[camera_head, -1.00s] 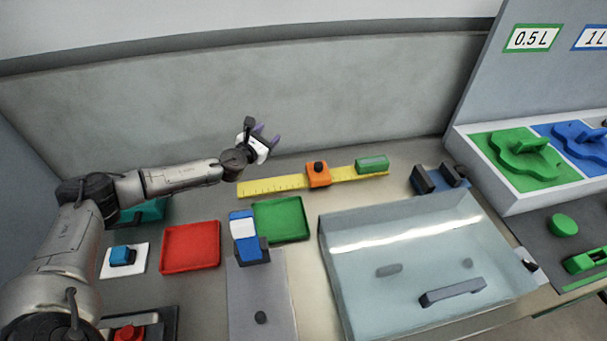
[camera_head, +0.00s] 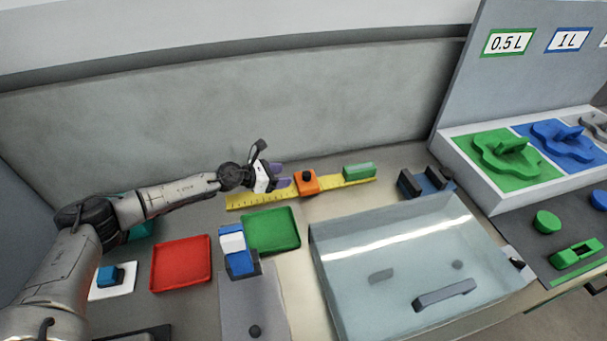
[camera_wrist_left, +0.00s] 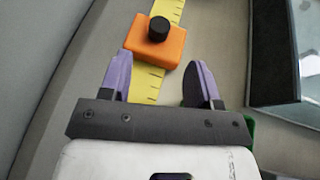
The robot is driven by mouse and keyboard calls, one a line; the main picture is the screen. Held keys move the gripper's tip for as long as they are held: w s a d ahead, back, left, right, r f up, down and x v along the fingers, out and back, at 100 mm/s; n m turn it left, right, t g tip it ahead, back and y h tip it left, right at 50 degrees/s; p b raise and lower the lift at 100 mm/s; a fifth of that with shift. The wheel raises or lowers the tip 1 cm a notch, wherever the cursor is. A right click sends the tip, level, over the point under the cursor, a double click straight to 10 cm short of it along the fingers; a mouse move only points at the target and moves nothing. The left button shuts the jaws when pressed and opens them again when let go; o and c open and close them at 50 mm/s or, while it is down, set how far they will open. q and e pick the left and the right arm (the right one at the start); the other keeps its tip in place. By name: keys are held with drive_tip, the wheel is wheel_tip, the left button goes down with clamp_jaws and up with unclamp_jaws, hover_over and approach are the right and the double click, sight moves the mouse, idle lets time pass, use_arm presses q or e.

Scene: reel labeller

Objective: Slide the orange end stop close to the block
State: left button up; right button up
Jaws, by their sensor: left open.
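The orange end stop (camera_head: 306,183) with a black knob sits on the yellow ruler (camera_head: 250,199). The green block (camera_head: 359,171) rests at the ruler's right end, with a stretch of bare ruler between it and the stop. My left gripper (camera_head: 280,176) is open just left of the stop. In the left wrist view the purple fingertips (camera_wrist_left: 158,76) are spread over the ruler (camera_wrist_left: 147,84), and the orange stop (camera_wrist_left: 155,42) lies just beyond them, not between them. The green block is not seen in the wrist view. My right gripper is not in view.
A green tray (camera_head: 271,247) and a red tray (camera_head: 181,288) lie in front of the ruler. A clear-walled basin (camera_head: 325,268) stands to the right. A dark blue holder (camera_head: 427,184) is right of the block. The back wall (camera_head: 200,120) rises behind the ruler.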

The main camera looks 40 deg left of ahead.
sight(304, 175)
use_arm(q)
drive_tip(key=b+x, duration=0.1)
drive_tip(key=x, duration=0.7)
drive_tip(key=shift+w+d, duration=0.15)
drive_tip(key=shift+w, duration=0.2)
clamp_jaws()
